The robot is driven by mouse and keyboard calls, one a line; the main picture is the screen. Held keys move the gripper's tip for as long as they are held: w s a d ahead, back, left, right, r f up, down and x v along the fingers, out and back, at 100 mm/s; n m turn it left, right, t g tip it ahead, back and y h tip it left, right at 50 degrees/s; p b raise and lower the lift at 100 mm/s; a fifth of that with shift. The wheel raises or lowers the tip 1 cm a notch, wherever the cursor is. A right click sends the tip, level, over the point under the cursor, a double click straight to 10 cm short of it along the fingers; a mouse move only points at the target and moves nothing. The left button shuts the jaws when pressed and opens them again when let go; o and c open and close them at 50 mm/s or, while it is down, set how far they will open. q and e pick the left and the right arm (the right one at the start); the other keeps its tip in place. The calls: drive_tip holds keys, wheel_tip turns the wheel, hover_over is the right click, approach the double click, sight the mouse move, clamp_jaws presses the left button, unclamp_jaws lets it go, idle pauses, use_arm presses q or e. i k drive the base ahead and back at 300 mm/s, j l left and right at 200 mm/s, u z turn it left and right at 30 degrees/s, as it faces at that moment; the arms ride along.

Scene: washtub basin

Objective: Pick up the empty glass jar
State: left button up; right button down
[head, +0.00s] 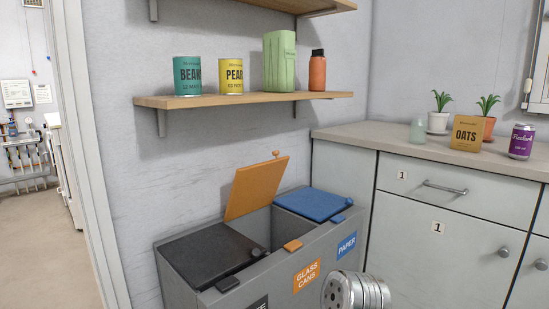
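A small pale green, see-through glass jar (417,131) stands upright on the counter (390,138), near its left end. It looks empty, though it is small in the view. It stands left of the white plant pot and apart from it. Neither of my grippers shows in the head view. A round metal part at the bottom edge looks like part of my arm, with no fingers visible.
The counter also holds an oats box (466,133), a purple can (521,141) and two potted plants. A sorting bin (285,275) has its orange lid (257,188) raised; its black and blue lids are down.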

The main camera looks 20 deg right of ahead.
sight(419, 127)
drive_tip(key=z, duration=1.65)
drive_tip(key=i+l+z, duration=0.1)
drive_tip(key=i, duration=0.2)
drive_tip(key=i+l+z, duration=0.1)
drive_tip(key=i, duration=0.25)
